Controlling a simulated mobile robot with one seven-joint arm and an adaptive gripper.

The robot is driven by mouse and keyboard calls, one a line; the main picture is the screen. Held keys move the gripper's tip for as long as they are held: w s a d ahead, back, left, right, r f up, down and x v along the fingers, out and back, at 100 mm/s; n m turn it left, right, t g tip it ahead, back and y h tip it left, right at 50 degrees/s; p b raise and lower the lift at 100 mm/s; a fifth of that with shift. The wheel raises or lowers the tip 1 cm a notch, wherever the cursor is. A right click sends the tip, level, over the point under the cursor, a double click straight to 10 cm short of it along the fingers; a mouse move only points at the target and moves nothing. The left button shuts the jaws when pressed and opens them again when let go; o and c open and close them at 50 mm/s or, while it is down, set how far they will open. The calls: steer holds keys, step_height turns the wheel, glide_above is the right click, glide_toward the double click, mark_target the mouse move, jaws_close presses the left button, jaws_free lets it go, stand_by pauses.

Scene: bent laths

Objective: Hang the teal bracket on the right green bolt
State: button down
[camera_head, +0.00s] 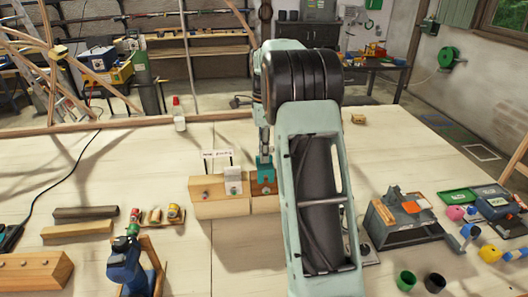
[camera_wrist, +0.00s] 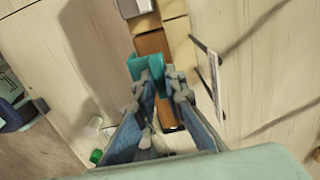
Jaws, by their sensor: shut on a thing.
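The teal bracket (camera_head: 265,171) is at the brown-faced right part of a light wooden block (camera_head: 222,208). In the wrist view the teal bracket (camera_wrist: 148,66) sits between the fingertips and over a brown strip of the block. My gripper (camera_head: 264,152) is shut on the bracket's upper part, and it also shows in the wrist view (camera_wrist: 160,80). I cannot make out the right green bolt clearly; the bracket and fingers cover that area. I cannot tell whether the bracket touches the bolt or the block.
A white plate (camera_head: 233,181) stands on the block just left of the bracket. A small sign (camera_head: 217,154) stands behind. My arm covers the bench right of the bracket.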

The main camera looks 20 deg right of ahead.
steer(key=shift+f, duration=0.5)
steer(key=shift+f+b, duration=0.8)
steer(key=shift+f, duration=0.55)
stand_by(0.6)
steer(key=c, duration=1.9)
jaws_free()
steer(key=shift+r, duration=0.1)
steer(key=shift+r+p, duration=2.75)
steer(key=shift+r, duration=0.7)
